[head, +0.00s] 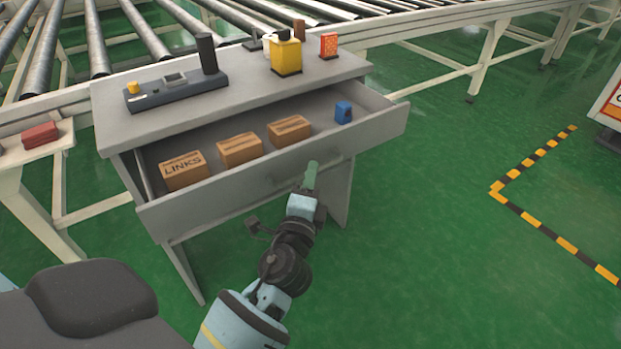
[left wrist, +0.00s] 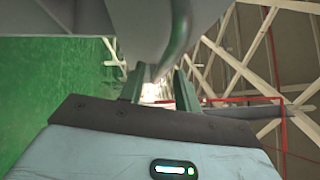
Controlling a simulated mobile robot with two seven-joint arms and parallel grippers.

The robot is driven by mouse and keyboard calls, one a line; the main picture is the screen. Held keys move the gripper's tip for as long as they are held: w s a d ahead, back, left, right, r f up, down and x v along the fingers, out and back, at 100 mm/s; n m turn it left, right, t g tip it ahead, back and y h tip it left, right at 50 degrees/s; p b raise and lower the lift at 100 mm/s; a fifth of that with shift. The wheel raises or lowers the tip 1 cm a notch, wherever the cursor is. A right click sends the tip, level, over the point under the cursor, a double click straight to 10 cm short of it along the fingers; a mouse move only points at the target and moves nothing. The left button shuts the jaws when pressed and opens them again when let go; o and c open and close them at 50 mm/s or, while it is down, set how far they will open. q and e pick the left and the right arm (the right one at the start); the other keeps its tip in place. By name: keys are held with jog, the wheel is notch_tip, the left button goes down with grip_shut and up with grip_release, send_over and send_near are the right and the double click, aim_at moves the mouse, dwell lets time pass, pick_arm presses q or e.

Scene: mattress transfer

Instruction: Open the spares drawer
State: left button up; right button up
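The spares drawer (head: 290,160) of the grey workbench (head: 240,97) is pulled well out in the head view. Inside it lie several cardboard boxes, one marked LINKS (head: 183,171), and a small blue item (head: 343,112). My left gripper (head: 312,170) is at the drawer front, by its handle. In the left wrist view the two fingers (left wrist: 160,88) stand apart, and the curved grey handle bar (left wrist: 178,45) runs down toward the gap between them. I cannot tell whether the fingers touch it. My right gripper is not in view.
On the workbench top are a dark device (head: 175,90), a yellow container (head: 286,55) and an orange box (head: 329,45). A roller conveyor (head: 150,30) runs behind. A side table with a red item (head: 40,135) stands at left. Green floor (head: 430,240) is clear at right.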

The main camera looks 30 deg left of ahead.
pick_arm(q)
jog(key=v, duration=0.7)
jog(key=shift+s+b, duration=0.25)
jog(key=shift+b, duration=0.2)
jog(key=shift+d, duration=0.1)
